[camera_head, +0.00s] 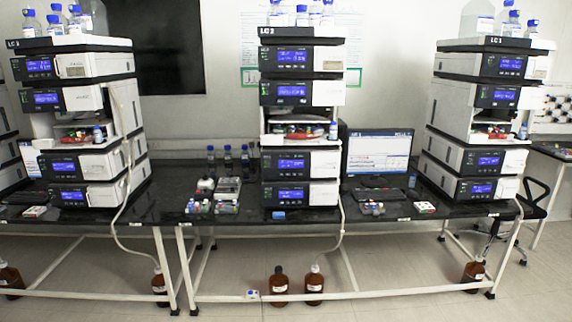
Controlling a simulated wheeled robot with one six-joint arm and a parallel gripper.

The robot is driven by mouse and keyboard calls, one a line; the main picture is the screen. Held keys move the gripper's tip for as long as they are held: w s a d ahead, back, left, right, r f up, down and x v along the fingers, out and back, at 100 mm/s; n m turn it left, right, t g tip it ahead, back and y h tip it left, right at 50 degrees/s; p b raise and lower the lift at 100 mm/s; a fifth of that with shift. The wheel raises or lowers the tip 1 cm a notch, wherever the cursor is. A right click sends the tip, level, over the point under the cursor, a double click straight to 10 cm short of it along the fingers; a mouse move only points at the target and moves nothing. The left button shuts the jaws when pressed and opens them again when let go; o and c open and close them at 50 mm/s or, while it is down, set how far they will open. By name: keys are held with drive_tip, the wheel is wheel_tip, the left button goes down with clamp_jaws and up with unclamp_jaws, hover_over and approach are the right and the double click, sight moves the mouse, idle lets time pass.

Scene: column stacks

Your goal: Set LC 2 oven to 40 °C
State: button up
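The LC 2 stack (301,104) stands upright in the middle on the black bench, with a label at its top left that appears to read LC 2. It has an upper module (292,58), a second module (291,92), an open bay (296,128) with colourful items, and two lower modules (292,163) and (291,193). Each module has a lit blue display. The display text is too small to read, and I cannot tell which module is the oven. My gripper is not in view.
Similar stacks stand at left, LC 3 (80,68), and right, LC 1 (490,67). A monitor (378,153) stands right of LC 2. Brown bottles (278,282) stand on the floor. Floor in front is clear.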

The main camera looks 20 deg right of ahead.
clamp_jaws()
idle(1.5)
